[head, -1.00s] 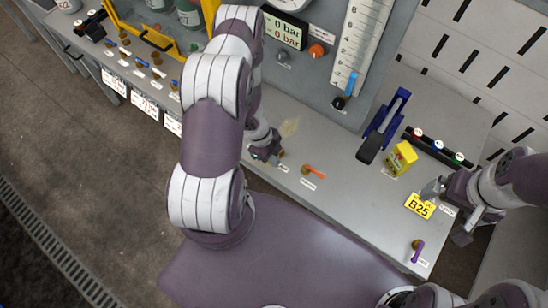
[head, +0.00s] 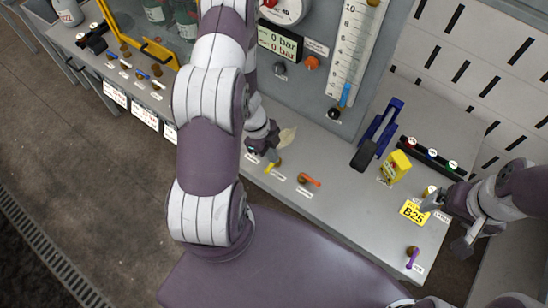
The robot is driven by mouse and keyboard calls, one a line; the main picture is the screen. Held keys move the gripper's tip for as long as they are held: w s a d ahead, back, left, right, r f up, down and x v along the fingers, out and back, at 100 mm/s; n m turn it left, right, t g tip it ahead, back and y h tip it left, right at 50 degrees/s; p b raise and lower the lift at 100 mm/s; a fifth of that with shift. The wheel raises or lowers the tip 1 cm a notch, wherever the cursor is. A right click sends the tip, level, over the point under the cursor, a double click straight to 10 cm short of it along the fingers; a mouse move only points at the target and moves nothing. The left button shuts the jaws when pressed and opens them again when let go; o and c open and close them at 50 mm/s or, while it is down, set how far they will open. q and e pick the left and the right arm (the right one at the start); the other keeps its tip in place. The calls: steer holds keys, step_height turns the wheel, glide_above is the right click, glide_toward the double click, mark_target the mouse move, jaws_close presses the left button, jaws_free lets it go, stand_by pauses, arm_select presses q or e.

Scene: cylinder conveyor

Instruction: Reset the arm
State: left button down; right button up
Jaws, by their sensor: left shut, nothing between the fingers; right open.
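My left arm comes down across the left middle of the head view. My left gripper (head: 260,150) is shut and empty, small and partly shaded, just above and behind a yellow lever (head: 272,167) on the grey bench front. I cannot tell whether it touches the lever. My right gripper (head: 448,223) is open and empty at the right, beside the yellow B25 tag (head: 413,212); one finger lies close to the tag's right edge.
The bench top (head: 335,165) holds an orange lever (head: 309,181), a purple lever (head: 412,257), a blue clamp (head: 383,128), a yellow box (head: 396,167) and a button strip (head: 432,155). A gauge panel (head: 320,85) stands behind. The floor at left is clear.

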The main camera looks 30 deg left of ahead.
arm_select(q)
steer(key=s+a+r+n+g+y+b, duration=0.1)
steer(key=a+r+n+y, duration=0.1)
steer(key=r+n+y, duration=0.3)
steer(key=s+a+r+n+b, duration=0.1)
steer(key=s+a+r+n, duration=0.15)
steer(key=n, duration=0.55)
steer(key=d+r+n+t+h+b, duration=0.1)
steer(key=d+r+n+t+b, duration=0.1)
steer(key=d+r, duration=0.8)
steer(key=shift+s+d+r+n+b, duration=0.3)
steer(key=shift+d+n+b, duration=0.35)
steer(key=shift+n, duration=0.65)
